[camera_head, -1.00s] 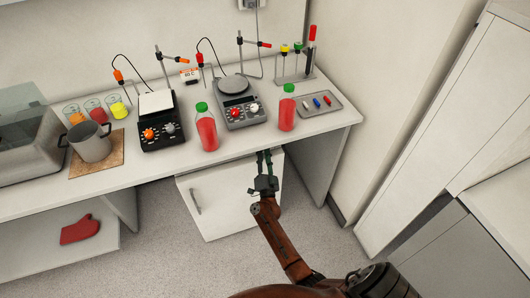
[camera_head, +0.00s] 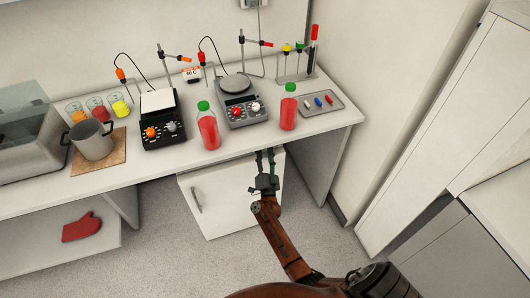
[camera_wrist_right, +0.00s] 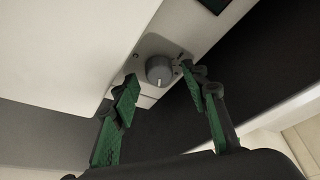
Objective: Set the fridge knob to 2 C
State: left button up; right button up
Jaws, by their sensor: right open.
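The fridge (camera_head: 218,196) is a white cabinet under the bench, with its door shut and a handle at the left. Its grey knob (camera_wrist_right: 159,70) with a pale pointer line sits on a grey plate in the right wrist view. My right gripper (camera_head: 265,153) is at the fridge's upper right front. In the wrist view its green-padded fingers (camera_wrist_right: 160,88) are open, one on each side of the knob, with gaps beside it. The scale marks are too small to read. The knob is hidden in the head view. My left gripper is not in view.
The bench edge (camera_head: 160,174) runs just above my right gripper. Two red juice bottles (camera_head: 208,130) stand near that edge, beside hotplates (camera_head: 163,132). A dark display (camera_wrist_right: 214,4) shows at the wrist view's top. The floor before the fridge is clear.

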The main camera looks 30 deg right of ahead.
jog(key=v, duration=0.7)
jog(key=shift+s, duration=0.2)
jog(key=shift+a+f, duration=0.15)
